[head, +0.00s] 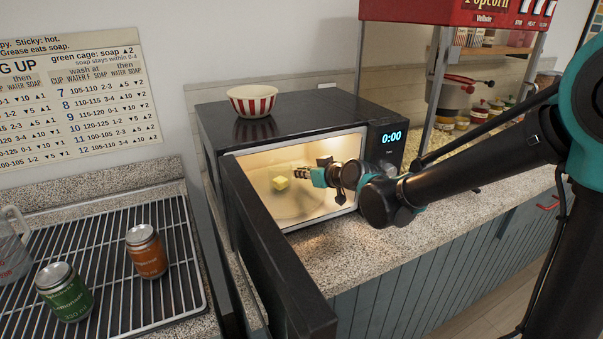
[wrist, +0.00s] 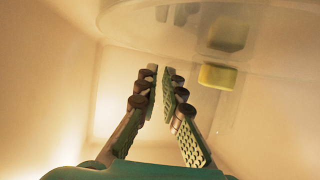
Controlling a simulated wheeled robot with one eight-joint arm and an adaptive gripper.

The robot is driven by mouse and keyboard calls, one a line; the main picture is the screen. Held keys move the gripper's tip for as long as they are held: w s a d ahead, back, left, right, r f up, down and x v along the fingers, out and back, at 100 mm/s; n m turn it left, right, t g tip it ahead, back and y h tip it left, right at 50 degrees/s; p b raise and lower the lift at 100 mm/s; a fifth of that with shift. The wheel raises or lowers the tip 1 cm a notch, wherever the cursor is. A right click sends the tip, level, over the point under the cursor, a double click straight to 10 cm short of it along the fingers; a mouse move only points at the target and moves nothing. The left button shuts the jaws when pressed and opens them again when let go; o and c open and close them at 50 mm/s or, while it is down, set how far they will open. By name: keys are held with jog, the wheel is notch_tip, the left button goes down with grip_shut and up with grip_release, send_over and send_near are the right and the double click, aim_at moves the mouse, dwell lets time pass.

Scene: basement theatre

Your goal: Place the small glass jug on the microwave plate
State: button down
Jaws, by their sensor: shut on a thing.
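My gripper (head: 302,173) is inside the open, lit microwave (head: 284,105). Its fingers (wrist: 161,88) are closed to a narrow gap in the wrist view, on what seems to be the small glass jug's handle. The clear glass is very hard to make out, so I cannot tell whether the jug touches the plate. A yellow cube (head: 280,183) shows just beyond the fingertips, and beside them in the wrist view (wrist: 217,76); it seems to be in the jug. The glass microwave plate (head: 300,207) lies below; its curved rim also shows in the wrist view (wrist: 120,18).
The microwave door (head: 275,260) stands open toward me on the left. A striped bowl (head: 252,101) sits on the microwave. A larger measuring jug (head: 10,258), a green can (head: 64,292) and an orange can (head: 146,252) stand on the rack. A popcorn machine (head: 450,20) is at right.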

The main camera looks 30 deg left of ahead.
jog(key=c, duration=1.7)
grip_release()
jog(key=shift+f, duration=0.1)
jog(key=v, duration=1.2)
